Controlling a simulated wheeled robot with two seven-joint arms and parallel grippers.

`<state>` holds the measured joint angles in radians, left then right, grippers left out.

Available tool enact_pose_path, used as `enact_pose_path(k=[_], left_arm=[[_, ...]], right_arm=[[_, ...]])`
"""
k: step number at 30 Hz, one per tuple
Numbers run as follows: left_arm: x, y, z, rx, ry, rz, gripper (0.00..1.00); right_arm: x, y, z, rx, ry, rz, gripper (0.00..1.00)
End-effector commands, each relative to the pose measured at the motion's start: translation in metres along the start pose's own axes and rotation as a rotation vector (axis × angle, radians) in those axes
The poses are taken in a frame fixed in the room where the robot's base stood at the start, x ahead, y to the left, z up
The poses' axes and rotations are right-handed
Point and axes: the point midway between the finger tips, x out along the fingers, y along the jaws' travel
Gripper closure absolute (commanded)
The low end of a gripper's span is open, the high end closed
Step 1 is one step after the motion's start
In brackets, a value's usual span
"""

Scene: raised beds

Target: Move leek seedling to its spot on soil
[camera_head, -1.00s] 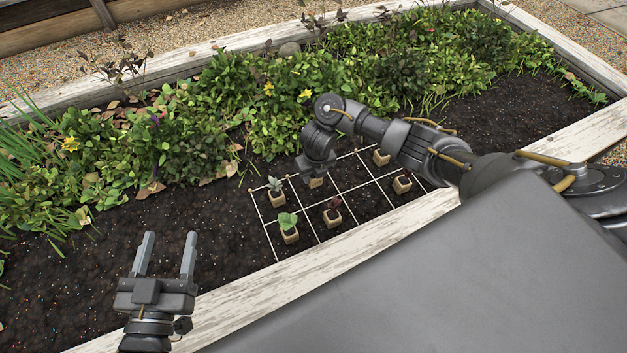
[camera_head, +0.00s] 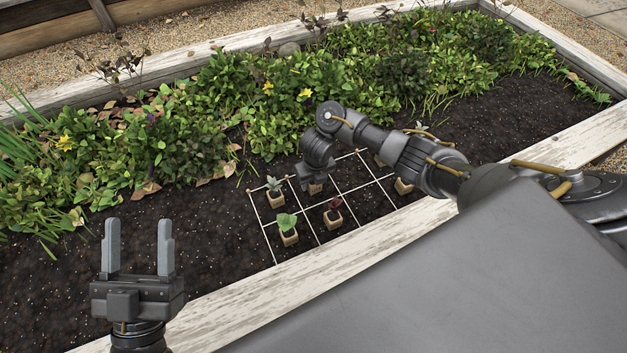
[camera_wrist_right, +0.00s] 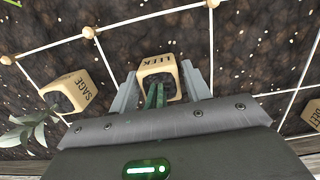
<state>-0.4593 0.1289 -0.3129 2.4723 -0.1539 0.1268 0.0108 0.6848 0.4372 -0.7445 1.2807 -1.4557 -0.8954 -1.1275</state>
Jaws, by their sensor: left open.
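The leek seedling stands in a small tan pot marked LEEK (camera_wrist_right: 158,72), with green leaves rising toward the camera in the right wrist view. In the head view, my right gripper (camera_head: 314,182) is low over a string grid cell on the dark soil, mostly hiding the pot. Whether the pot's base touches the soil is unclear. My left gripper (camera_head: 139,248) is open and empty at the lower left, above the soil near the bed's front board.
A sage pot (camera_wrist_right: 68,92) is in the neighbouring cell. A green seedling pot (camera_head: 289,236) and a reddish seedling pot (camera_head: 333,219) stand in the front cells. Dense plants (camera_head: 220,130) fill the back. A white wooden board (camera_head: 300,285) edges the front.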

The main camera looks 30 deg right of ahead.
Motion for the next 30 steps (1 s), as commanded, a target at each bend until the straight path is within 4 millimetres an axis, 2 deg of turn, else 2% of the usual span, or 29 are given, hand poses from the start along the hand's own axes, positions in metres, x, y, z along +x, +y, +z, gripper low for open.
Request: enact_pose_path(k=[3,11,16,20,24,30], left_arm=[[0.000,0.000,0.000,0.000,-0.002,0.000,0.41],[0.000,0.001,0.001,-0.002,-0.007,-0.001,0.41],[0.000,0.003,0.008,-0.004,-0.084,0.006,0.41],[-0.003,0.004,0.024,-0.004,-0.227,0.009,0.41],[-0.013,0.006,0.046,-0.003,-0.426,0.015,0.41],[-0.042,-0.018,0.083,0.011,-0.717,-0.056,0.41]], right_arm=[[0.000,0.000,0.000,0.000,0.000,0.000,0.41],[-0.001,0.000,0.000,0.000,0.000,0.000,0.41],[-0.009,0.000,0.001,0.000,-0.001,0.000,0.41],[-0.019,0.000,0.002,-0.001,-0.002,-0.001,0.41],[-0.032,0.000,0.002,-0.001,-0.001,0.000,0.41],[-0.047,-0.001,0.001,-0.001,-0.001,0.000,0.41]])
